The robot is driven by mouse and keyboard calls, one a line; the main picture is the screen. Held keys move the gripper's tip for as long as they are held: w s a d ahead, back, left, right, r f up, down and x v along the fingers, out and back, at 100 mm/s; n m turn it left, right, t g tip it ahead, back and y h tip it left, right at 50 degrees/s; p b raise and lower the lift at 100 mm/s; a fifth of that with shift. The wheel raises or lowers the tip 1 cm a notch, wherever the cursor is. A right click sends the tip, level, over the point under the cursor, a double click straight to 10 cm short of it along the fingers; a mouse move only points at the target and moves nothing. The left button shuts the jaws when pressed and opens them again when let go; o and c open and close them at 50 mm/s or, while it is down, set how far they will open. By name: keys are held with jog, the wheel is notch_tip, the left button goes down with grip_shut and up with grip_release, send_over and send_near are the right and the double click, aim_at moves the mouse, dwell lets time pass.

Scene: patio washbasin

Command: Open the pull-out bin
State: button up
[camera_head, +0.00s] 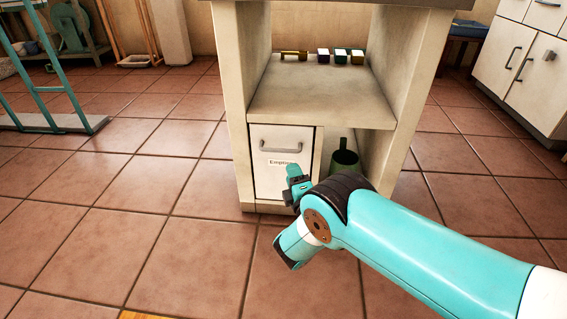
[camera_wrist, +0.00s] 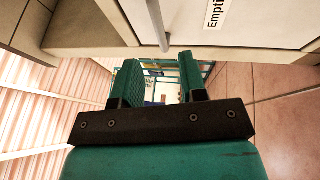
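The pull-out bin (camera_head: 262,178) is a white front panel in the lower left of the washbasin cabinet. It looks shut, flush with the frame. Its grey bar handle (camera_head: 281,149) is near the top, above a paper label (camera_head: 283,163). In the wrist view the handle (camera_wrist: 157,22) runs down from the top edge, beside the label (camera_wrist: 217,14). My gripper (camera_head: 292,172) is in front of the panel, below the handle. In the wrist view its two green fingers (camera_wrist: 160,64) are apart with nothing between them. The handle's visible end is just above the gap.
Several small items (camera_head: 340,56) line the shelf above. A teal metal frame (camera_head: 45,85) stands at left, white cupboards (camera_head: 525,65) at right. Tiled floor before the cabinet is clear.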

aim_at(284, 151)
jog(key=shift+b+x, duration=3.3)
jog(key=shift+x, duration=1.55)
jog(key=shift+d+r, duration=0.1)
jog(key=shift+d, duration=0.05)
grip_shut()
